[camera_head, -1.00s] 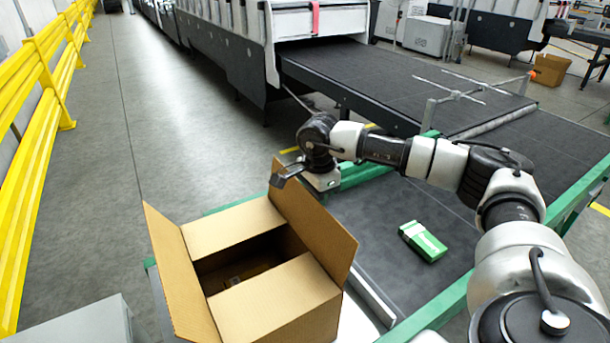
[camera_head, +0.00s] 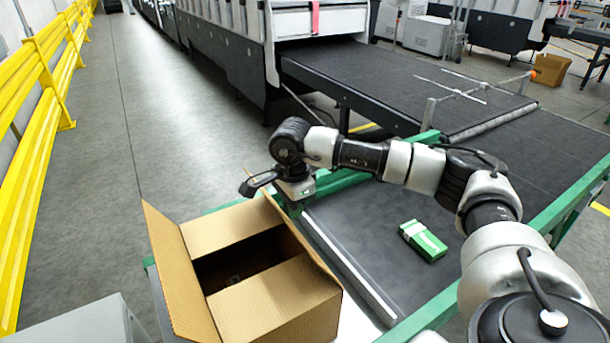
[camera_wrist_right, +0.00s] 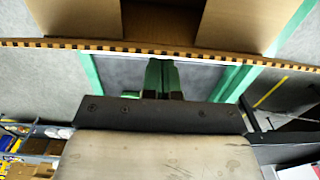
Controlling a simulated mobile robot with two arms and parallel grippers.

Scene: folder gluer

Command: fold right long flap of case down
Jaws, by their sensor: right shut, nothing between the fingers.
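The case (camera_head: 305,315) is an open brown carton on the green-edged table in the head view. Its two short flaps (camera_head: 228,228) lie folded inward, with a dark gap between them. The left long flap (camera_head: 182,285) stands up and leans outward. The right long flap (camera_head: 305,245) shows as a narrow strip, nearly edge-on. My right gripper (camera_head: 262,183) is shut and empty at the far end of that flap; I cannot tell if it touches. In the right wrist view the corrugated flap edge (camera_wrist_right: 160,48) runs across, with the case opening beyond. My left gripper is out of view.
A small green-and-white box (camera_head: 423,240) lies on the dark belt (camera_head: 375,225) right of the case. A green frame rail (camera_head: 352,180) runs behind my right wrist. A grey box top (camera_head: 75,328) is at the lower left. A yellow guardrail (camera_head: 35,150) stands far left.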

